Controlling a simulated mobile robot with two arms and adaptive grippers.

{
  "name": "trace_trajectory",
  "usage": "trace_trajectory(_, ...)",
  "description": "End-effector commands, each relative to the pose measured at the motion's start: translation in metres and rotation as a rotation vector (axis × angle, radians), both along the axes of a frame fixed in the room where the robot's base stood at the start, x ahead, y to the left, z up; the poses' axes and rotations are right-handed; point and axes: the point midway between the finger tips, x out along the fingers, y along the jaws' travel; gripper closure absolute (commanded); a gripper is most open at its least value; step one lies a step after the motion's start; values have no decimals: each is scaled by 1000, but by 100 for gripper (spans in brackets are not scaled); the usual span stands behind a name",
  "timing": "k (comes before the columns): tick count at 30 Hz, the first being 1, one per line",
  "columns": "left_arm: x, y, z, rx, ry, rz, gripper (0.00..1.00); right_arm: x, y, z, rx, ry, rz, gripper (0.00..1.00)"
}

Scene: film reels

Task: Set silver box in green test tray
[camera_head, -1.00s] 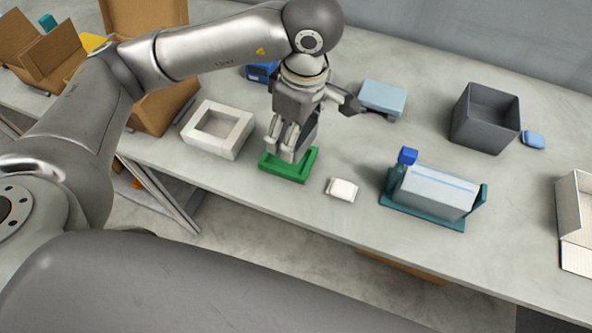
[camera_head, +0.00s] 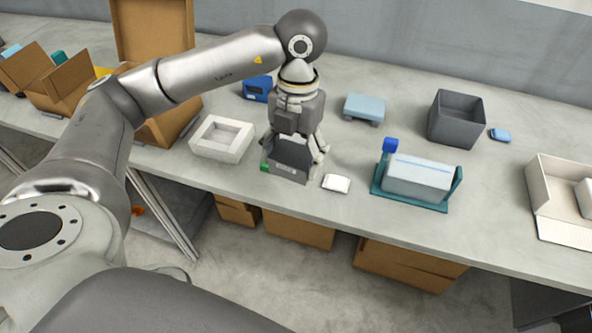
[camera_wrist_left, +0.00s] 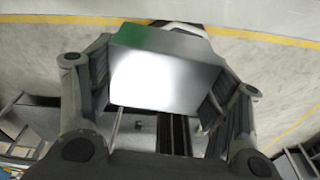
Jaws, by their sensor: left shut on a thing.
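My left gripper (camera_head: 294,150) is shut on the silver box (camera_head: 289,164), pointing down near the table's front edge. The box looks dark grey in the head view; in the left wrist view the silver box (camera_wrist_left: 165,78) is bright metal between the two fingers (camera_wrist_left: 165,95). The green test tray (camera_head: 264,166) is almost wholly hidden behind the box and gripper; only a small green bit shows at the left. I cannot tell whether the box touches the tray. A green patch shows along the box's far edge in the wrist view. My right gripper is not in view.
A white square frame-like tray (camera_head: 222,139) stands close left, and a small white block (camera_head: 336,183) close right. Further right are a teal holder (camera_head: 411,202) with a pale box, and a dark grey bin (camera_head: 456,119). A light blue block (camera_head: 365,108) lies behind.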

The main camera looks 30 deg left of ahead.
Motion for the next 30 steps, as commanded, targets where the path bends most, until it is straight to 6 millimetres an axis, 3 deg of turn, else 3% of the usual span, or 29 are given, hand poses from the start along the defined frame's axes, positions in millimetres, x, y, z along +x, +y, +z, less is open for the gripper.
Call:
trace_trajectory(6, 2, 8, 1, 0, 1, 137, 59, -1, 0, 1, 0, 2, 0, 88)
trace_trajectory(11, 21, 25, -8, 1, 3, 155, 59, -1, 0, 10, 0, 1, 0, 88)
trace_trajectory(21, 74, 69, -45, 1, 6, 151, 59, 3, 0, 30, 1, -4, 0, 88)
trace_trajectory(30, 101, 90, -87, -1, 1, 145, 59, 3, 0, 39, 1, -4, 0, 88)
